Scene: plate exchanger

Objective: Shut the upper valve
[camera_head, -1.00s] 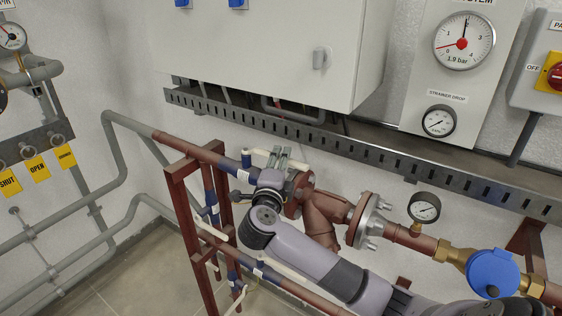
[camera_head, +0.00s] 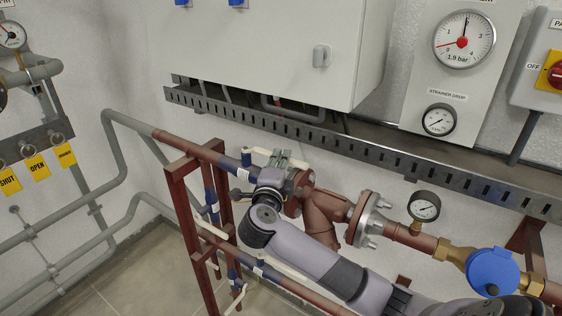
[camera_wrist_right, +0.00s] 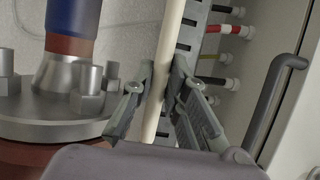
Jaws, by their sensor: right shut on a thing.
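The upper valve shows at the upper brown pipe (camera_head: 188,146), with a blue part (camera_head: 246,158) and a cream lever (camera_head: 261,151) that runs right toward my right gripper (camera_head: 279,158). In the right wrist view, the cream lever (camera_wrist_right: 170,45) passes as a long rod between the two grey fingers of my right gripper (camera_wrist_right: 155,92). The fingers are shut on it from both sides. My wrist hides part of the valve and pipe in the head view. My left gripper is not in view.
A slotted cable tray (camera_head: 330,138) and a white cabinet (camera_head: 265,50) are close above and behind. A flanged pipe (camera_head: 365,220) with a small gauge (camera_head: 424,207) lies right. More blue valves with cream levers (camera_head: 238,298) sit below. A red-brown frame (camera_head: 190,225) stands left.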

